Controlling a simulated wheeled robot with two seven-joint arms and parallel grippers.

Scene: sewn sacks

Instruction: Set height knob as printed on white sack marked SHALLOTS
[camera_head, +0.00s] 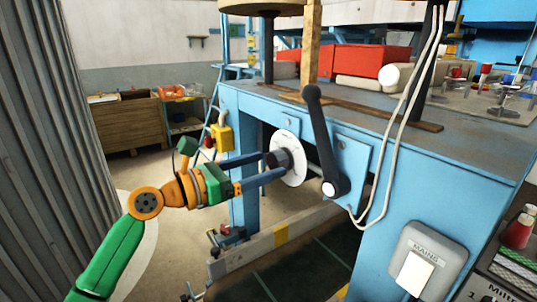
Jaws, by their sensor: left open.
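A dark grey knob (282,159) sits in front of a round white dial (291,174) on the side of the blue machine table. My left gripper (275,164) reaches in from the left with its two blue fingers apart, one above and one below at the knob's near end. I cannot tell whether the fingers touch the knob. Marks on the dial are too small to read. I see no white sack marked SHALLOTS in this view. My right gripper is not in view.
A black crank handle (322,140) stands just right of the dial. The blue machine table (460,157) carries a MAINS switch box (428,258) and hanging white cables (398,120). A yellow box with a red button (220,138) is behind my gripper. Open floor lies left.

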